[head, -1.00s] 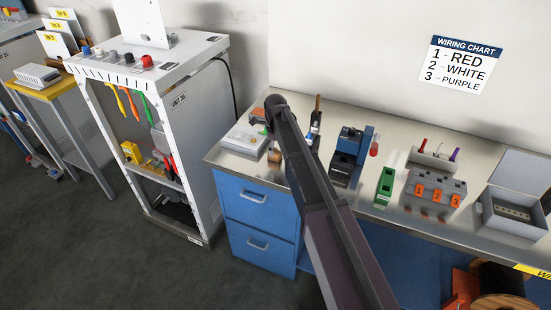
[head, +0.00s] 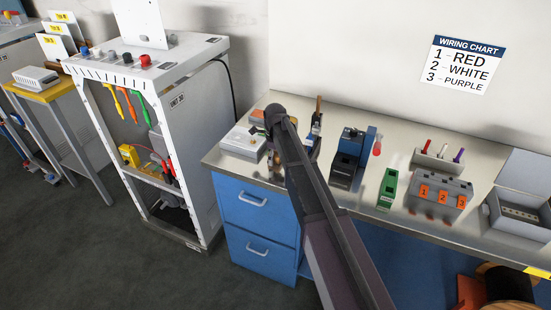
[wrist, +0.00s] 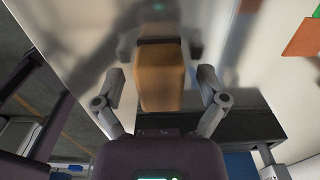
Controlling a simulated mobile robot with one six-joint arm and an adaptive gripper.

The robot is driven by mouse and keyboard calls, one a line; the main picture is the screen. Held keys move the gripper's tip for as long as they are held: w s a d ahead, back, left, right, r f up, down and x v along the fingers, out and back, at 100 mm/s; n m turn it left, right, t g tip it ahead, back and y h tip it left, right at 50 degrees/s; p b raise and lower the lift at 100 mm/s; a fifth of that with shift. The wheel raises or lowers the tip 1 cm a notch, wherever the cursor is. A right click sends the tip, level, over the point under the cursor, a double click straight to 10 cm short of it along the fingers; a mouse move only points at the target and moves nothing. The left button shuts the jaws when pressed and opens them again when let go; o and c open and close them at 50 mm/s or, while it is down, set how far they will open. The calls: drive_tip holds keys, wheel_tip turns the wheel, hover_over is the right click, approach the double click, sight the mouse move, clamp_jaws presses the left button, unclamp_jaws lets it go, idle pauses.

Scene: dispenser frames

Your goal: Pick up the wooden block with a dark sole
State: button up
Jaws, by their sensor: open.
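The wooden block (wrist: 162,78) is plain tan wood with a dark band at its upper end in the wrist view, where its sole shows. It is on the shiny metal bench top. My gripper (wrist: 161,82) is open, with one finger on each side of the block and a visible gap on both sides. I cannot tell how far the fingertips are above the bench. In the head view my dark arm reaches over the left end of the bench and largely hides the gripper and the block.
A pale box (head: 243,142) sits on the bench's left end. A dark blue device (head: 347,158), a green block (head: 387,188), a grey numbered block (head: 437,190) and an open grey box (head: 518,212) stand to the right. An orange piece (wrist: 302,38) shows at the wrist view's upper right.

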drive_tip(key=c, duration=1.2)
drive_tip(key=shift+c, duration=0.2)
drive_tip(key=shift+r, duration=0.2)
wheel_tip(320, 180, up, 10)
drive_tip(key=p, duration=1)
drive_tip(key=shift+f, duration=0.2)
